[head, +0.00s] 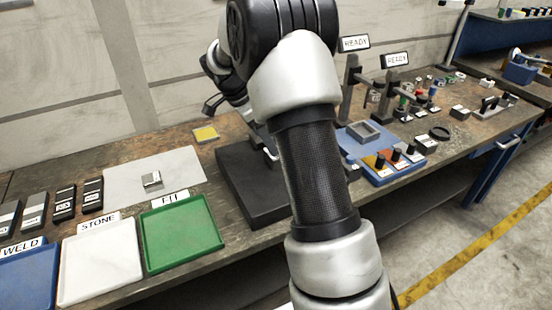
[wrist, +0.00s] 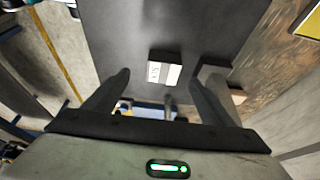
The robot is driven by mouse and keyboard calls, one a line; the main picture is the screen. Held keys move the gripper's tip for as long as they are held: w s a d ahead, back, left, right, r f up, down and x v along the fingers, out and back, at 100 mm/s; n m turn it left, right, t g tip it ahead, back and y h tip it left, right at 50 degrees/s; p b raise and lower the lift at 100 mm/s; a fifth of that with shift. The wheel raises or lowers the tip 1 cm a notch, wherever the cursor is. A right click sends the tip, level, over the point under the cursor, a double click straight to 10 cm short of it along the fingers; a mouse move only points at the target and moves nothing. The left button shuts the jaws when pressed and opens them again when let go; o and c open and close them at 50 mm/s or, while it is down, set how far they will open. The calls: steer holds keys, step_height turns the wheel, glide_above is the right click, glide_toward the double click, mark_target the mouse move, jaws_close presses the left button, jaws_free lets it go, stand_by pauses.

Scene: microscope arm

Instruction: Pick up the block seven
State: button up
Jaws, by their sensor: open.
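My gripper (wrist: 163,73) is open in the wrist view, its two dark fingers apart. A small block (wrist: 165,70) with a pale, marked face and a dark top edge lies beyond and between the fingertips, on a dark plate (wrist: 115,30). Its marking is too small to read, so I cannot tell whether it is block seven. The fingers do not appear to touch it. In the head view my arm hides this block. The dark plate (head: 240,180) shows beside the arm. A separate small silvery block (head: 152,180) lies on a grey sheet (head: 185,165).
Blue (head: 25,285), white (head: 100,265) and green (head: 182,235) trays line the front left. Several black labelled blocks (head: 64,203) stand behind them. A yellow pad (head: 206,134) lies near the wall. Fixtures and a blue tray (head: 412,172) crowd the right.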

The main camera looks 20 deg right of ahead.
steer(key=x, duration=0.9)
steer(key=shift+w+d, duration=0.1)
steer(key=shift+w, duration=0.25)
steer(key=shift+c, duration=0.3)
jaws_close()
steer(key=shift+w+r, duration=0.1)
steer(key=shift+r, duration=0.1)
